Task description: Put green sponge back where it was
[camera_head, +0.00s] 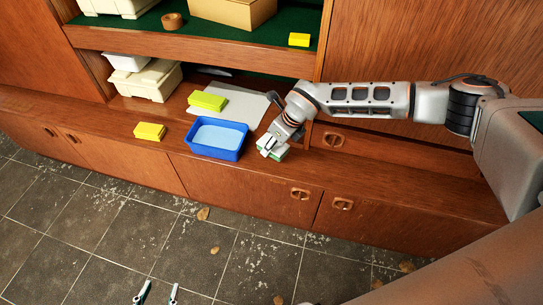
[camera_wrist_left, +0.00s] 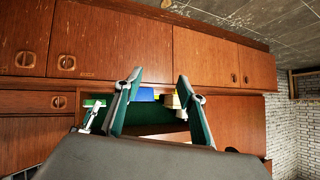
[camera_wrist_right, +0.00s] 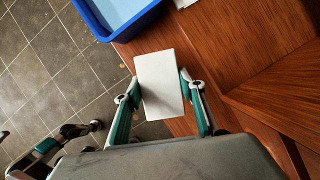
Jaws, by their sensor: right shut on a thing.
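The green sponge (camera_head: 279,153) is a small block with a pale face and a green side, at the counter's front edge right of the blue tub. My right gripper (camera_head: 271,146) is shut on it. In the right wrist view the sponge (camera_wrist_right: 160,84) shows its pale face between the two fingers; whether it touches the counter I cannot tell. My left gripper (camera_head: 157,293) is at the bottom of the head view, over the floor, open and empty. Its parted fingers also show in the left wrist view (camera_wrist_left: 157,88).
A blue tub (camera_head: 216,153) with a light blue inside stands on the wooden counter (camera_head: 255,178). A yellow block (camera_head: 149,131) is left of it, a yellow-green one (camera_head: 207,100) behind it. A grey sheet (camera_head: 243,106) lies behind. Another yellow block (camera_head: 299,39) sits on the upper shelf.

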